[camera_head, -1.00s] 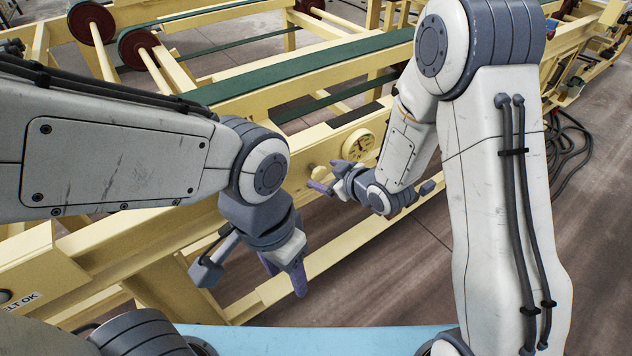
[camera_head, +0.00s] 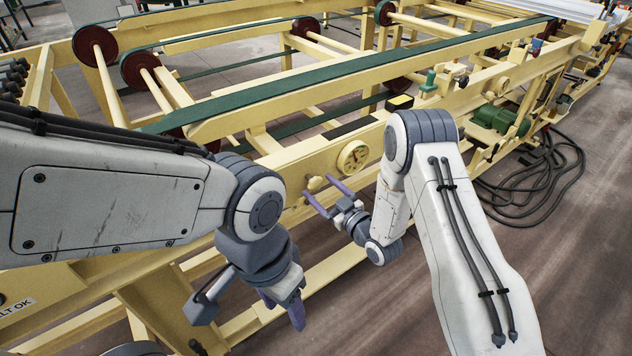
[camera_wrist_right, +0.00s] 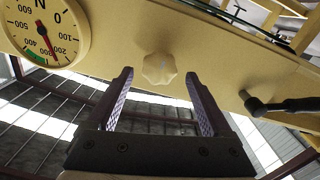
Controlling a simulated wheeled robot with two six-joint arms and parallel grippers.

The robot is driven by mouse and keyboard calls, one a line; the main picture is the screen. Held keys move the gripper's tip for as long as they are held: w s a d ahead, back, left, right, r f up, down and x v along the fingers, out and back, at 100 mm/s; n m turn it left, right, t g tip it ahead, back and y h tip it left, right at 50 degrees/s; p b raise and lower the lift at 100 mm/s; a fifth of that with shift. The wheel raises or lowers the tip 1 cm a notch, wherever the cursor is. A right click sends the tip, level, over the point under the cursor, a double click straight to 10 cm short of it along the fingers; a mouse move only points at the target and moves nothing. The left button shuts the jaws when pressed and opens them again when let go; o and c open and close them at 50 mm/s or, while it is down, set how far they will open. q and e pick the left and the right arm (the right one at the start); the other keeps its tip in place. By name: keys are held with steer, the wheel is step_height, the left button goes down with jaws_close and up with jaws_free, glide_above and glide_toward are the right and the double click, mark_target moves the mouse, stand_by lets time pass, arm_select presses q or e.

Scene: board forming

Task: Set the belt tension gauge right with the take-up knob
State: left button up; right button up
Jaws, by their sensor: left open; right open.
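The take-up knob (camera_head: 314,184) is a small cream lobed knob on the yellow frame; it also shows in the right wrist view (camera_wrist_right: 159,68). The round tension gauge (camera_head: 353,157) is beside it. In the right wrist view the gauge (camera_wrist_right: 42,30) appears upside down and cut off at the top, its red needle near the 200–300 marks, beside a green band. My right gripper (camera_head: 320,190) is open, purple fingers pointing at the knob, which appears between the fingertips; contact cannot be told. My left gripper (camera_head: 283,307) is open and empty, low in front of the frame.
The yellow conveyor frame (camera_head: 240,120) with green belts runs across the view. A black-handled lever (camera_wrist_right: 275,103) sits beside the knob in the right wrist view. Black cables (camera_head: 535,185) lie on the floor at right. The floor in front of the frame is open.

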mark_target(319, 184)
steer(key=shift+x, duration=1.6)
steer(key=shift+c, duration=0.3)
jaws_close()
steer(key=shift+d, duration=0.1)
steer(key=shift+m, duration=0.4)
steer(key=m+b, duration=0.1)
steer(key=m, duration=0.1)
steer(key=shift+w+m, duration=0.1)
steer(key=shift+m, duration=0.3)
steer(key=shift+d+m+b, duration=0.15)
steer(key=shift+m+b, duration=0.25)
steer(key=shift+m, duration=1.8)
